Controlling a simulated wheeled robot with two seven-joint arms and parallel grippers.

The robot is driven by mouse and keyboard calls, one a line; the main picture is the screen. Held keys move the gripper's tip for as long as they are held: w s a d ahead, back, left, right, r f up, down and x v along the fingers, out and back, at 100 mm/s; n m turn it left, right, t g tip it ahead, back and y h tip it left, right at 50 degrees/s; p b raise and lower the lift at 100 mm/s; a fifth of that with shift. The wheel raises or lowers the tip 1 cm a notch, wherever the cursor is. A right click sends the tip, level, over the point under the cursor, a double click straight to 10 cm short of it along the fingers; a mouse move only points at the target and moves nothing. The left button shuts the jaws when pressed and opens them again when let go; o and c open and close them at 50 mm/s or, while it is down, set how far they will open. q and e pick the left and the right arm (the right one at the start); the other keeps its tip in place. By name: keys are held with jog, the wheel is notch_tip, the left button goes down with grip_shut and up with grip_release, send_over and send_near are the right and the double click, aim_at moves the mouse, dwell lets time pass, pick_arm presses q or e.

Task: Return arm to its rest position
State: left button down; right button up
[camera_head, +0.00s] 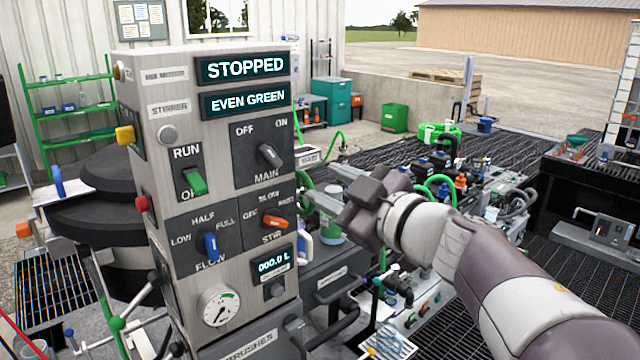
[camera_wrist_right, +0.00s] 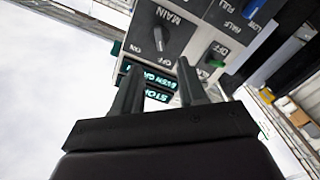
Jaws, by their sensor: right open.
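My right arm comes in from the lower right in the head view. Its gripper (camera_head: 328,187) is open and empty, its fingers pointing left towards the right side of the grey control panel (camera_head: 160,90), apart from its switches. In the right wrist view the two dark fingers (camera_wrist_right: 160,85) stand apart with nothing between them. The panel face lies beyond them, with the grey MAIN knob (camera_wrist_right: 158,38) and the lit displays. My left gripper is not in view.
The panel shows STOPPED (camera_head: 243,68) and EVEN GREEN (camera_head: 245,101). It carries a green RUN lever (camera_head: 193,181), a blue FLOW lever (camera_head: 211,244), and an orange STIR knob (camera_head: 274,223). Hoses and fittings crowd the bench (camera_head: 470,185) behind my right arm.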

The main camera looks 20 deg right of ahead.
jog(key=shift+s, duration=0.1)
jog(key=d+f+m+g+h, duration=0.4)
jog(key=d+f+m+h, duration=0.6)
jog(key=f, duration=0.5)
jog(key=s+a+f+g+b, duration=0.1)
jog(key=s+f+g, duration=0.1)
jog(key=f, duration=0.3)
jog(key=s+a+f+m+g+y, duration=0.1)
jog(key=s+f+g, duration=0.1)
jog(key=f, duration=0.3)
jog(key=s+a+f+g+b, duration=0.1)
jog(key=s+f+g, duration=0.15)
jog(key=f, duration=0.35)
jog(key=s+a+f+g+y, duration=0.2)
jog(key=s+a+f+g, duration=0.3)
jog(key=s+a+f, duration=0.2)
notch_tip(320, 180, down, 3)
jog(key=shift+s+a+r+y+b, duration=0.15)
jog(key=shift+a+y+b, duration=0.25)
jog(key=shift+a, duration=0.85)
